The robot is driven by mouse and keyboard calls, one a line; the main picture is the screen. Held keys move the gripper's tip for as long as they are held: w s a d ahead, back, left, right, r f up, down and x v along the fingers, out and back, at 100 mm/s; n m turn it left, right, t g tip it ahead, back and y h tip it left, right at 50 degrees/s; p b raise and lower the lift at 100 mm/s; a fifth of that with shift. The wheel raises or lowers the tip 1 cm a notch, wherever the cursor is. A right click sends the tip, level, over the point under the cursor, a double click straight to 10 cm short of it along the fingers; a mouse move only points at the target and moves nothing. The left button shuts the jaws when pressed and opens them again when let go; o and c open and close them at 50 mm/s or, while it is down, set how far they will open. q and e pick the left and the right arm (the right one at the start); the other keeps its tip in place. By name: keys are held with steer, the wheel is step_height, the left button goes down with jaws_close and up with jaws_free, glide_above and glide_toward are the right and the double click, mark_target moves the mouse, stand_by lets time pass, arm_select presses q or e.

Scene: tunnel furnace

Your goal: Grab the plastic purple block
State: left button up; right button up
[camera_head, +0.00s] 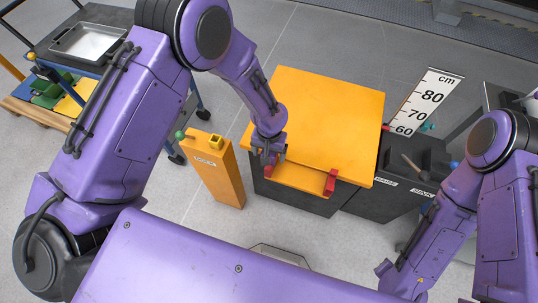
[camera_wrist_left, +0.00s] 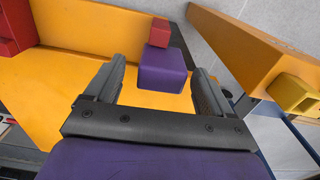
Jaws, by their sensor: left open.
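The plastic purple block (camera_wrist_left: 162,72) sits on an orange surface in the left wrist view, beside a small red block (camera_wrist_left: 159,30). My left gripper (camera_wrist_left: 159,66) is open, its two dark fingers on either side of the purple block in the picture. I cannot tell whether they touch it; nothing is clearly gripped. In the head view my left gripper (camera_head: 268,153) is low over the front left corner of the orange-topped table (camera_head: 310,110); the purple block cannot be made out there behind it. My right arm shows at the right, its gripper not visible.
A red block (camera_head: 331,182) stands at the table's front recess. An orange post (camera_head: 213,170) with a yellow block (camera_head: 216,142) stands left of the table. A dark cabinet (camera_head: 405,160) is at the right, with a ruler sign (camera_head: 425,103) behind. A cart with a metal tray (camera_head: 88,43) is at upper left.

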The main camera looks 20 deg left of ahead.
arm_select(q)
step_height(320, 180, down, 3)
steer(key=shift+a+r, duration=0.1)
steer(key=c, duration=1.1)
